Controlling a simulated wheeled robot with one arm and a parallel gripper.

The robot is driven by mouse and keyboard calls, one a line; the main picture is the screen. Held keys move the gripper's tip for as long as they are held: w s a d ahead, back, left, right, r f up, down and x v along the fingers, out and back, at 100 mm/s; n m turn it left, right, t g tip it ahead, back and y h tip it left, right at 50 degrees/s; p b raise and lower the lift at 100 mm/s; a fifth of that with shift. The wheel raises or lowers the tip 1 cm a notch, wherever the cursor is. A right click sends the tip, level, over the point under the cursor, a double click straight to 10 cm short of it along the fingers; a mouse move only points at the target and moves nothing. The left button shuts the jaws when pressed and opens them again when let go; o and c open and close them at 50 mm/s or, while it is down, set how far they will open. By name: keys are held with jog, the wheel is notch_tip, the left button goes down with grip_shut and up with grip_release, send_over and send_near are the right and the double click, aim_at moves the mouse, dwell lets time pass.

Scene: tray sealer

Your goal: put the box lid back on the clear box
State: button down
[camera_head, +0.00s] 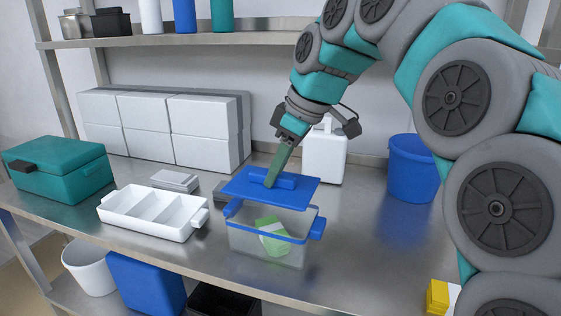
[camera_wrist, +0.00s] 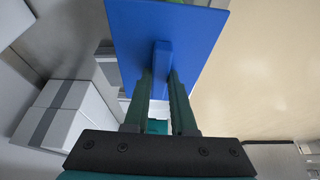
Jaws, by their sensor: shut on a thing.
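The box lid (camera_head: 297,193) is a flat blue panel with a raised grip on top. My gripper (camera_head: 273,178) is shut on that grip and holds the lid above the clear box (camera_head: 244,240). The lid looks roughly level, with a gap between it and the box rim. In the wrist view the lid (camera_wrist: 150,25) fills the upper middle, and its grip stands between the fingers of my gripper (camera_wrist: 162,72). The clear box has blue side clips and a green and white item (camera_head: 272,238) inside. The lid hides part of the box's far rim.
A white divided tray (camera_head: 152,229) and a teal case (camera_head: 58,188) stand to the left. White boxes (camera_head: 203,135) line the back. A white jug (camera_head: 323,158) and a blue bucket (camera_head: 411,172) stand behind to the right.

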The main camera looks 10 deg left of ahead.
jog(key=shift+s+f+b, duration=0.1)
jog(key=shift+f+b, duration=1.35)
jog(key=shift+f, duration=1.2)
jog(key=shift+f, duration=0.2)
jog(key=c, duration=0.7)
grip_release()
jog(key=shift+c, duration=1.4)
jog(key=shift+r, duration=0.15)
jog(key=shift+r+p, duration=1.75)
jog(key=shift+r, duration=1.7)
